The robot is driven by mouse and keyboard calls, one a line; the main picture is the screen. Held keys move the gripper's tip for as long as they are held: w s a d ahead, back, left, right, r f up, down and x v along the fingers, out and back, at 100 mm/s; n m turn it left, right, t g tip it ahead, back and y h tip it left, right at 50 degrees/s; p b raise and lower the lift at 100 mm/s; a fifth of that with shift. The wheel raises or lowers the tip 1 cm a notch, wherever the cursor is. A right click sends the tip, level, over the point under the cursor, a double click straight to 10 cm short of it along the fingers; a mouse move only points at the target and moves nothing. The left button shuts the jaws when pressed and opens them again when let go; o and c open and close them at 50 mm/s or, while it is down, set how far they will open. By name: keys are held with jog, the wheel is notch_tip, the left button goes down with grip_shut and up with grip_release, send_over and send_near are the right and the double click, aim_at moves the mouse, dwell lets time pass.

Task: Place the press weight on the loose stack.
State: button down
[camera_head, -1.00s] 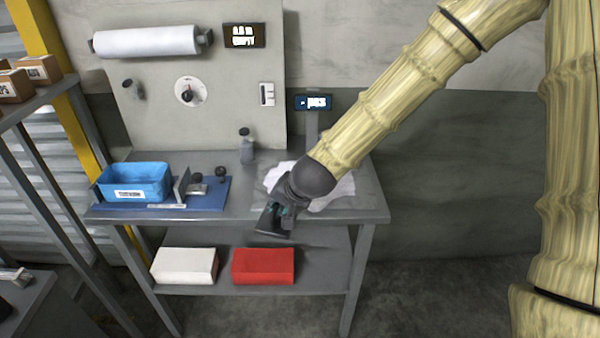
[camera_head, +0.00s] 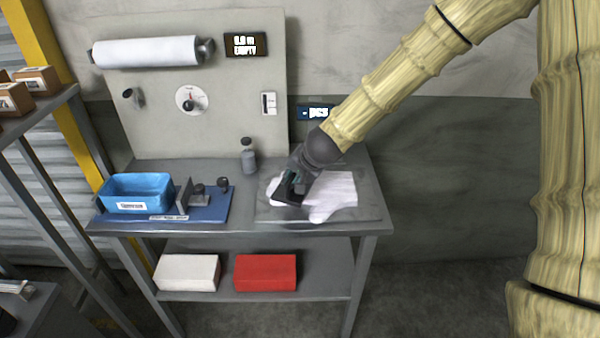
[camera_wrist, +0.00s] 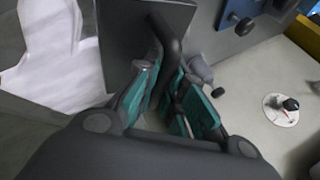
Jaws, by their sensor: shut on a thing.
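The press weight is a dark flat plate with a bar handle, seen in the head view (camera_head: 289,193) and large in the wrist view (camera_wrist: 122,50). My gripper (camera_head: 297,180) is shut on its handle; the teal finger pads show on both sides of the handle in the wrist view (camera_wrist: 170,95). The loose stack is a pile of white film gloves or sheets (camera_head: 338,190) at the right of the bench, also at the left of the wrist view (camera_wrist: 60,62). The weight is over the stack's left part in the head view, tilted. I cannot tell whether it touches.
A grey bench (camera_head: 245,215) carries a blue bin (camera_head: 135,192), a blue mat with a small fixture (camera_head: 210,210) and a grey bottle (camera_head: 248,158). White (camera_head: 188,272) and red (camera_head: 265,272) boxes lie on its lower shelf. A back panel (camera_head: 230,110) stands behind.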

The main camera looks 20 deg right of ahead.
jog(key=w+d, duration=0.1)
jog(key=w+d+p, duration=0.1)
jog(key=w, duration=0.1)
jog(key=w+d, duration=0.1)
jog(key=shift+w+d+f, duration=0.1)
jog(key=shift+w+f, duration=0.1)
jog(key=shift+f, duration=0.05)
jog(key=shift+f+p, duration=0.8)
jog(key=shift+f, duration=0.95)
jog(key=shift+f+b, duration=0.3)
jog(key=shift+f, duration=0.1)
jog(key=c, duration=1.6)
grip_release()
jog(key=shift+o, duration=0.5)
